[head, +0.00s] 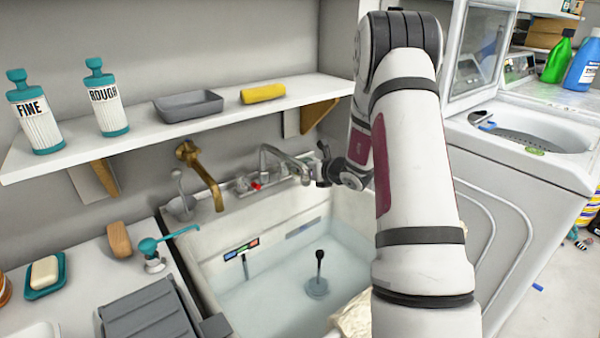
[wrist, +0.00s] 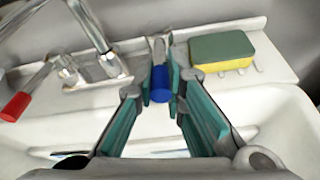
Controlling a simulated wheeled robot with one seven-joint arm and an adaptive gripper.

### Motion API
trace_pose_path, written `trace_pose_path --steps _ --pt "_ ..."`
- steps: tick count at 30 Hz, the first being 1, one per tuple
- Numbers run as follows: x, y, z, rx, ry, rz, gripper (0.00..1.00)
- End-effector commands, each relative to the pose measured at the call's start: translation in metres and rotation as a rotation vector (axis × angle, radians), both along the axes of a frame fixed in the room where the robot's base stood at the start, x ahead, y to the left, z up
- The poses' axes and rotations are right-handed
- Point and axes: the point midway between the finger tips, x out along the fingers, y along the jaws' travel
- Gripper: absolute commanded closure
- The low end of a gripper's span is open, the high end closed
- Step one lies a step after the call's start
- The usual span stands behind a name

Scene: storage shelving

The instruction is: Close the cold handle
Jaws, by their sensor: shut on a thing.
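The cold handle (wrist: 160,86) is a blue-tipped lever in the middle of the wrist view, between the two teal fingers of my gripper (wrist: 160,80). My gripper is shut on it. The hot handle with a red grip (wrist: 16,106) sits to the left, and it also shows in the head view (head: 256,186). The metal faucet (wrist: 88,72) stands between the two handles. In the head view my gripper (head: 318,168) is at the right end of the faucet, and the blue handle is hidden there.
A green and yellow sponge (wrist: 222,50) lies on the sink's back ledge, right of my gripper. The sink (head: 225,285) holds water. A brass spout (head: 203,172) stands left of the faucet. A white shelf (head: 185,128) overhangs the sink; a washing machine (head: 520,190) stands right.

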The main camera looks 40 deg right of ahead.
Motion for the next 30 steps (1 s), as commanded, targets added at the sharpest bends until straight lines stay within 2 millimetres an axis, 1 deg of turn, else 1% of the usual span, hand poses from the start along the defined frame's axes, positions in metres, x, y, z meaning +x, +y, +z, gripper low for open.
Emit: trace_pose_path --steps 7,8,9,10,11,19,22,26,30 --pt "0.001 0.002 0.001 0.001 -0.002 0.004 1.00" --pt "0.001 0.002 0.001 0.001 -0.002 0.004 0.86" --pt "0.001 0.002 0.001 0.001 -0.002 0.004 0.77" --pt "0.001 0.002 0.001 0.001 -0.002 0.004 0.71" --pt "0.001 0.002 0.001 0.001 -0.002 0.004 0.69" --pt "0.000 0.001 0.001 0.001 0.000 0.002 0.69" --pt "-0.004 0.000 0.002 0.000 0.000 0.001 0.69" --pt "-0.019 -0.002 0.009 -0.001 0.000 -0.002 0.69" --pt "-0.045 -0.004 0.019 -0.001 0.000 -0.003 0.69"
